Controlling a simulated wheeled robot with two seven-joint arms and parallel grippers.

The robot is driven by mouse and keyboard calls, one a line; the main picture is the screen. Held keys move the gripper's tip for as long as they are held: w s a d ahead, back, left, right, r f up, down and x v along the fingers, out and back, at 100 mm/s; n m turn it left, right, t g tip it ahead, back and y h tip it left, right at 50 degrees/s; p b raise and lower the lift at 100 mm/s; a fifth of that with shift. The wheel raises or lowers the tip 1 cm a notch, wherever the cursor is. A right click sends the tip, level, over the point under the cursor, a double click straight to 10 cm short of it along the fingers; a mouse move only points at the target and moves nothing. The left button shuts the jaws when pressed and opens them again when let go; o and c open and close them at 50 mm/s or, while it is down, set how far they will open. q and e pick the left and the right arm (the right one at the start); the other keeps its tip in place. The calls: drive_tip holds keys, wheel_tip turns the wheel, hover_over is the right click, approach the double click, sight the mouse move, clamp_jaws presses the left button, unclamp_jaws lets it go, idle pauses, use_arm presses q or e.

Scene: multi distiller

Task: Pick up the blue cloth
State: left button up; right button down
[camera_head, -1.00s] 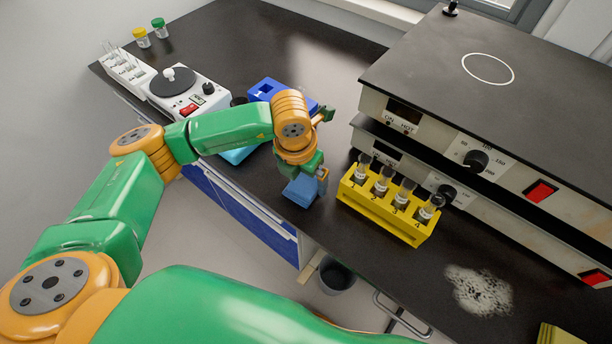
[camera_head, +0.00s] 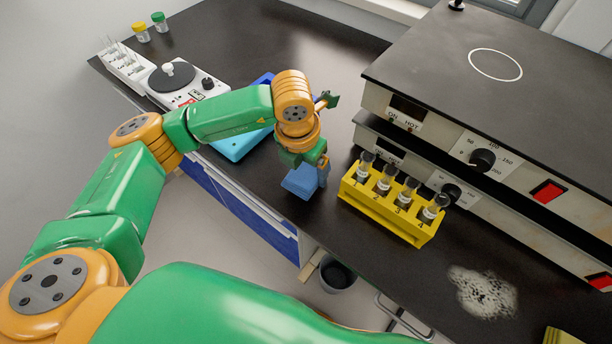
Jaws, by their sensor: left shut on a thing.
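The blue cloth (camera_head: 300,183) is a small folded blue piece under my left gripper (camera_head: 312,171), just left of the yellow test tube rack. My left gripper points down and is shut on the cloth, which seems to be raised slightly off the black bench; the exact gap is hard to tell. The fingertips are partly hidden by the wrist and the cloth. My right gripper does not show.
The yellow rack (camera_head: 386,205) with several tubes stands close to the right. Stacked hot plates (camera_head: 480,100) fill the right back. White powder (camera_head: 482,292) lies at front right.

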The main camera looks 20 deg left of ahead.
use_arm(q)
drive_tip(key=s+d+r, duration=0.2)
drive_tip(key=s+r, duration=0.3)
drive_tip(key=s, duration=0.1)
drive_tip(key=s+d+r+b, duration=0.1)
drive_tip(key=s+d+r, duration=0.2)
drive_tip(key=s+r, duration=0.2)
drive_tip(key=shift+s+d, duration=0.25)
drive_tip(key=shift+s, duration=0.7)
drive_tip(key=shift+r, duration=0.1)
